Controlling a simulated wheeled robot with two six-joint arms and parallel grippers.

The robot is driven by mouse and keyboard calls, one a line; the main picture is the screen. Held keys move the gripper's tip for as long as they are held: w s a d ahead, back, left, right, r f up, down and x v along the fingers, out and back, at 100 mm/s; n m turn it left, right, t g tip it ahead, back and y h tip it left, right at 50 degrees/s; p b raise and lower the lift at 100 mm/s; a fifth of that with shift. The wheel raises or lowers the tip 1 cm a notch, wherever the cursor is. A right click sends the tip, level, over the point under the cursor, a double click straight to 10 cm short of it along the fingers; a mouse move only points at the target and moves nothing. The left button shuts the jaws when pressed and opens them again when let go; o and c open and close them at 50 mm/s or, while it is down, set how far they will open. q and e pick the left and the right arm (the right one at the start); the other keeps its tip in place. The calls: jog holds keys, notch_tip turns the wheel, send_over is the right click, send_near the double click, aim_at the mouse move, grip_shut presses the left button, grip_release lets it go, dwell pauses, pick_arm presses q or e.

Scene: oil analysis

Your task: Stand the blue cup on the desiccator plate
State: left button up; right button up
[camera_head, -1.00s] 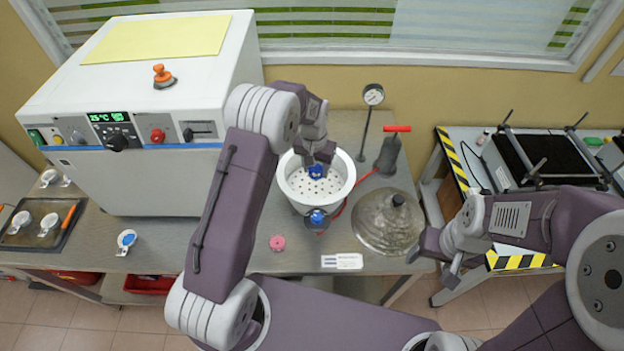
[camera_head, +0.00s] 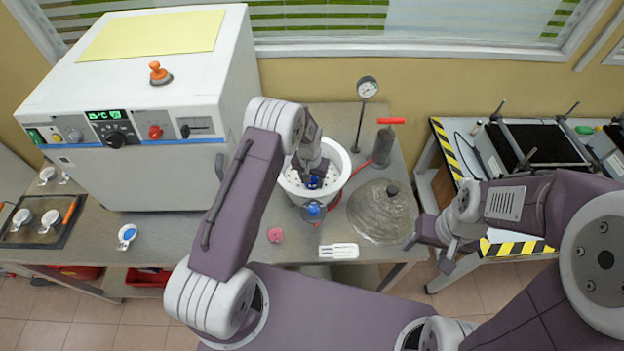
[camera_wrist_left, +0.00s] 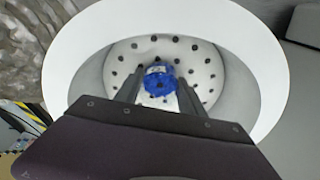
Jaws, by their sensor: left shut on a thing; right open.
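The desiccator is a white round bowl (camera_head: 340,160) on the grey bench. Its perforated white plate (camera_wrist_left: 206,75) lies inside, with dark holes. My left gripper (camera_head: 314,176) reaches down into the bowl and is shut on the blue cup (camera_head: 313,183). In the left wrist view the blue cup (camera_wrist_left: 159,84) sits between the two dark fingers, over the plate near its middle. I cannot tell whether the cup's underside touches the plate. My right gripper (camera_head: 428,250) is open and empty, right of the bench, near the glass lid (camera_head: 378,215).
A second blue-topped piece (camera_head: 313,211) is at the bowl's front. The lid lies right of the bowl, with a gauge (camera_head: 367,88) and a red-handled pump (camera_head: 384,145) behind. A white oven (camera_head: 140,120) stands left. A pink disc (camera_head: 275,234) and a white label (camera_head: 339,251) lie in front.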

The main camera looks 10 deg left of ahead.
aim_at(310, 185)
pick_arm(q)
jog(key=o, duration=1.4)
jog(key=shift+r, duration=0.1)
jog(key=shift+r, duration=0.25)
notch_tip(310, 185, up, 12)
jog(key=s+b, duration=0.2)
jog(key=shift+n, duration=0.7)
jog(key=shift+s+a+r+b, duration=0.1)
jog(key=shift+s+a+b, duration=0.4)
jog(key=shift+s, duration=3.15)
jog(key=shift+s+a+f+b, duration=0.1)
jog(key=shift+s+a+b, duration=0.4)
jog(key=shift+s, duration=3.15)
jog(key=shift+s+a+r+b, duration=0.1)
jog(key=shift+s+a+b, duration=0.35)
jog(key=shift+s, duration=3.2)
